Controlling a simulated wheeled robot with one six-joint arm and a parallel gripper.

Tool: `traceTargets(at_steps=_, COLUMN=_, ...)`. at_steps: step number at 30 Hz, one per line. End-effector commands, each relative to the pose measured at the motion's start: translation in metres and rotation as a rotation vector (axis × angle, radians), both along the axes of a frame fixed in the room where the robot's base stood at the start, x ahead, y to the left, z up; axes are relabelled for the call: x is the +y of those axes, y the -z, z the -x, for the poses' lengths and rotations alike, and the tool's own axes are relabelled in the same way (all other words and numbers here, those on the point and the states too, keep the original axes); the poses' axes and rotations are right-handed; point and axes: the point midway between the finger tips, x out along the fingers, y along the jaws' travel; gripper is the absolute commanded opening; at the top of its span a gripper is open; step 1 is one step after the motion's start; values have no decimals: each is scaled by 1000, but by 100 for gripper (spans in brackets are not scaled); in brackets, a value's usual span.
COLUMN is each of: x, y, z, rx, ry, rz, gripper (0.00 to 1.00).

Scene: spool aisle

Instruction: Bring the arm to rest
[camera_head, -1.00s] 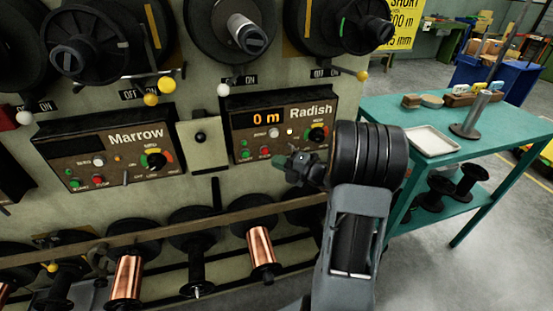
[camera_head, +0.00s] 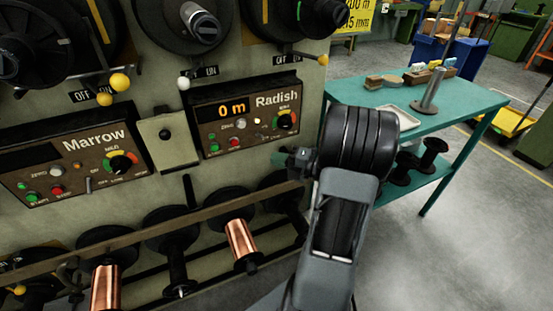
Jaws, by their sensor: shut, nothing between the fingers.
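My arm (camera_head: 335,215) rises from the bottom of the head view, bent at a thick black ribbed joint (camera_head: 357,142). My gripper (camera_head: 288,158) shows small and dark to the left of that joint, partly hidden by it. It is shut and holds nothing that I can see. It appears in front of the machine panel, just below the Radish control box (camera_head: 246,116), whose display reads 0 m. I cannot tell how far it is from the panel.
The Marrow control box (camera_head: 70,160) is on the left. Copper spools (camera_head: 242,240) and empty black spools (camera_head: 174,255) hang along a lower rail (camera_head: 150,222). A teal table (camera_head: 465,103) with a white tray (camera_head: 402,120) stands right of my arm. Grey floor (camera_head: 460,240) is clear at lower right.

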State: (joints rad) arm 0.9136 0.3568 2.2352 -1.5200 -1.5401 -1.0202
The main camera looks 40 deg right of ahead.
Motion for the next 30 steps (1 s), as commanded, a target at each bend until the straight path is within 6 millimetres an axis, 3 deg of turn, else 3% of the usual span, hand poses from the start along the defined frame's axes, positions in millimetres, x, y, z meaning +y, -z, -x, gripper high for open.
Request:
traceTargets(at_steps=15, x=0, y=0, z=0, rx=4, ry=0, rz=-6, gripper=0)
traceTargets(at_steps=18, x=-4, y=7, z=-3, rx=65, ry=29, rz=-25, gripper=0)
traceTargets(at_steps=22, x=-31, y=32, z=-14, rx=233, ry=214, rz=-65, gripper=0)
traceTargets(at_steps=26, x=-78, y=63, z=-13, rx=458, ry=558, rz=-172, gripper=0)
traceTargets(at_steps=30, x=-112, y=62, z=1, rx=656, ry=946, rz=-332, gripper=0)
